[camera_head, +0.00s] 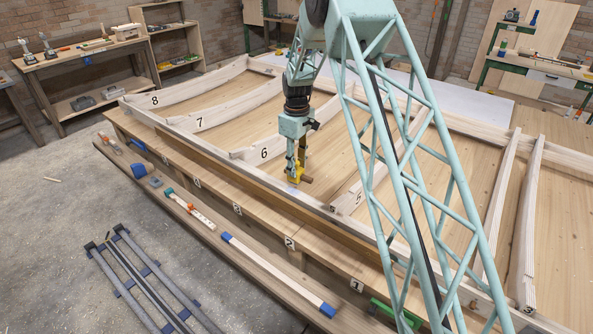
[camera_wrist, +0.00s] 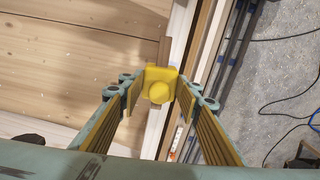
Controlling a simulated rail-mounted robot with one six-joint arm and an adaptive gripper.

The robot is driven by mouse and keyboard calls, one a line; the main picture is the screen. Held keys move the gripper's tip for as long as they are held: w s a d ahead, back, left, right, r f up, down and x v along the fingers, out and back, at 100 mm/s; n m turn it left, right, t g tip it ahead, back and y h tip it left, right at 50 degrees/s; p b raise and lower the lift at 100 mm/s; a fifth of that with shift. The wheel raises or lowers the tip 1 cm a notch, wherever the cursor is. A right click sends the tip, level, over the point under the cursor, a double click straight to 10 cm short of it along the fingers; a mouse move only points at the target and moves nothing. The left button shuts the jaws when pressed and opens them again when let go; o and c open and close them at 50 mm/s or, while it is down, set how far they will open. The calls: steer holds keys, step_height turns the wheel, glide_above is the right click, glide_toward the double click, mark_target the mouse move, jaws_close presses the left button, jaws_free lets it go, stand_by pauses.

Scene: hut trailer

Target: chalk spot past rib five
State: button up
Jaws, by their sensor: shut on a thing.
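My gripper (camera_head: 296,174) is shut on a yellow block (camera_head: 295,180) with a brown wooden piece (camera_head: 307,180) beside it. In the wrist view the yellow block (camera_wrist: 158,84) sits between my two fingertips (camera_wrist: 160,95) with a round knob facing the camera. My gripper hangs at the near side rail of the wooden frame, between rib five (camera_head: 346,200) and rib six (camera_head: 262,153). Rib five lies to its right. I cannot tell whether the block touches the wood, and no chalk spot can be made out clearly.
Rib seven (camera_head: 225,114) and rib eight (camera_head: 170,98) lie farther left. A stepped ledge (camera_head: 250,222) with number plates runs along the near side, with a blue-ended bar (camera_head: 275,272) on a lower plank. A grey metal frame (camera_head: 140,285) lies on the floor.

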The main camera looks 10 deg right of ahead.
steer(key=shift+r+p, duration=0.5)
steer(key=shift+r, duration=1.3)
steer(key=shift+f+p, duration=0.1)
steer(key=shift+p, duration=0.3)
